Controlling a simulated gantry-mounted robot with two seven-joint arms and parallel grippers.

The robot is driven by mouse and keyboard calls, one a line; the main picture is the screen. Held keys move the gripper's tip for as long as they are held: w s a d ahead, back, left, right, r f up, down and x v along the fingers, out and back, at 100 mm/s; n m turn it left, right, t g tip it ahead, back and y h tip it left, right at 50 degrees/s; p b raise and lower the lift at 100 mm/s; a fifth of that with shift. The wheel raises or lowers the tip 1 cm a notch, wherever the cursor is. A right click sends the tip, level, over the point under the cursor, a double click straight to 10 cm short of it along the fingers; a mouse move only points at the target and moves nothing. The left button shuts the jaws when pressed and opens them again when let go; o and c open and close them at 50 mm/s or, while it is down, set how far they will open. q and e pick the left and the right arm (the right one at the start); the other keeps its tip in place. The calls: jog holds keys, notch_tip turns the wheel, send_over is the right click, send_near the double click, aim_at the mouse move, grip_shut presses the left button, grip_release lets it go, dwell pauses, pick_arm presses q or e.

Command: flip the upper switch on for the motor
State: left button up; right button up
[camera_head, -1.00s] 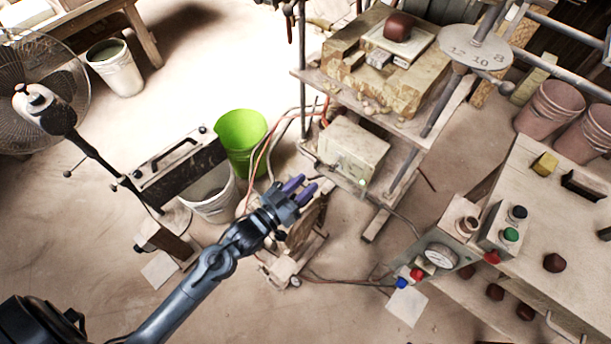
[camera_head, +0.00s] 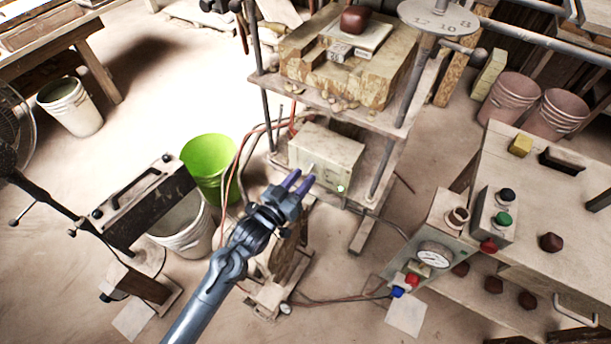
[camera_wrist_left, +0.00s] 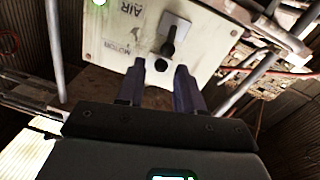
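The pale switch box (camera_head: 335,150) sits on the lower shelf of the press frame. In the left wrist view its panel (camera_wrist_left: 118,68) carries the labels "MOTOR" and "AIR". A dark switch lever (camera_wrist_left: 170,42) on a light plate sits beside the labels, and a dark round spot lies just below it. My left gripper (camera_head: 299,181) is in front of the box's face. Its two purple fingers (camera_wrist_left: 171,80) are apart with nothing between them, pointing at the panel near the lever. Whether they touch the panel is unclear. My right gripper is not in view.
A green light (camera_head: 340,188) glows on the box's front. Orange and grey cables hang left of the box. A green bucket (camera_head: 207,160) stands to the left. A control table (camera_head: 560,190) with buttons and a gauge stands at the right.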

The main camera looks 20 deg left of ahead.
aim_at(313, 163)
pick_arm(q)
jog(key=shift+x, duration=1.15)
grip_shut()
